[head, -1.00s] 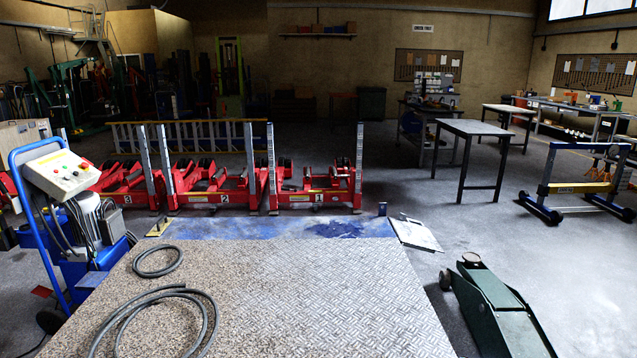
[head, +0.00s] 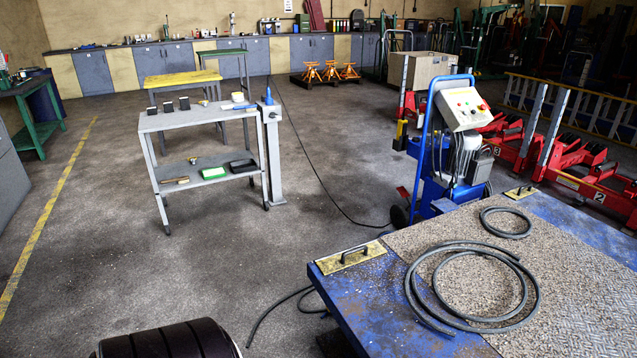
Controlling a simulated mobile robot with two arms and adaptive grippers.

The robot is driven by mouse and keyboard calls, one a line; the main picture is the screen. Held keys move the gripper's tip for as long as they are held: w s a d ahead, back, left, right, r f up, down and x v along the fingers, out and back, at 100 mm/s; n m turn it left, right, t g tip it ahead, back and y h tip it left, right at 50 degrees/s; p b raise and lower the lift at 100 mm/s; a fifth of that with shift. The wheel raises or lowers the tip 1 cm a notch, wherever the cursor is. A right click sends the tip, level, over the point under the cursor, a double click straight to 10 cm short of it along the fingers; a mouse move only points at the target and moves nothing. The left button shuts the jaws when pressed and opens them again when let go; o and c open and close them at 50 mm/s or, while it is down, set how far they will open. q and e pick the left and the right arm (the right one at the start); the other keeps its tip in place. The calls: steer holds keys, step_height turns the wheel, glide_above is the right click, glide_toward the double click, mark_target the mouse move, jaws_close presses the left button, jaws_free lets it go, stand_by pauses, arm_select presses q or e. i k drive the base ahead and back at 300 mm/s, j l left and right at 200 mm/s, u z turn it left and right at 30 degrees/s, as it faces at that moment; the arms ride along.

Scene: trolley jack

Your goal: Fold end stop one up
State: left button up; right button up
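Two yellowish plates with dark bar handles lie flat at the edges of the blue lift platform (head: 372,290). They look like end stops: a near one (head: 372,250) at the platform's near left corner and a far one (head: 521,193) at its far corner. I cannot read a number on either, so I cannot tell which is end stop one. Neither of my grippers is in view.
Black hoses (head: 532,290) lie coiled on the platform's gritty top. A blue control trolley (head: 464,110) stands beyond the platform. A grey two-shelf cart (head: 200,118) stands at left. Red jacks (head: 590,188) are at right. Open floor lies left of the platform.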

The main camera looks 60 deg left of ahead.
mark_target(332, 264)
steer(key=u, duration=1.55)
steer(key=k+j+z, duration=0.1)
steer(key=j, duration=0.35)
